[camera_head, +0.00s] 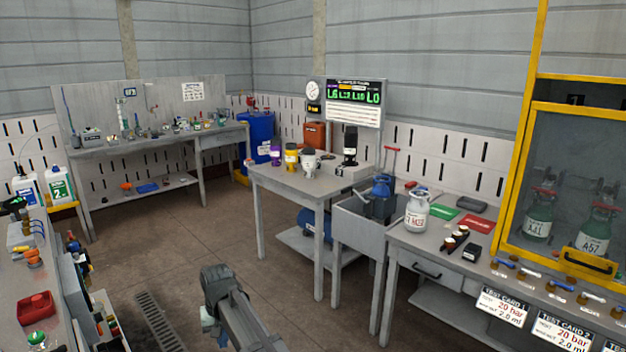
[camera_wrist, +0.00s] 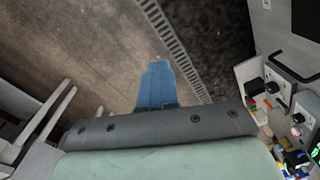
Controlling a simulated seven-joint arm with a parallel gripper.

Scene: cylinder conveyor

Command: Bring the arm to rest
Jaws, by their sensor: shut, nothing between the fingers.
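My arm reaches in from the bottom middle of the head view, out over the open floor between the benches. My gripper (camera_head: 207,320) hangs at the near end of the view, partly hidden behind the arm's dark wrist. In the wrist view my gripper (camera_wrist: 156,66) shows as blue fingers closed together, with nothing between them. They point at the brown floor (camera_wrist: 90,60) and touch nothing that I can see.
A floor drain grate (camera_head: 160,322) lies left of the arm. A crowded bench (camera_head: 60,335) stands at the left edge. A table with cups (camera_head: 285,185), a sink (camera_head: 355,222) and a bench with a white canister (camera_head: 417,210) stand to the right. The middle floor is clear.

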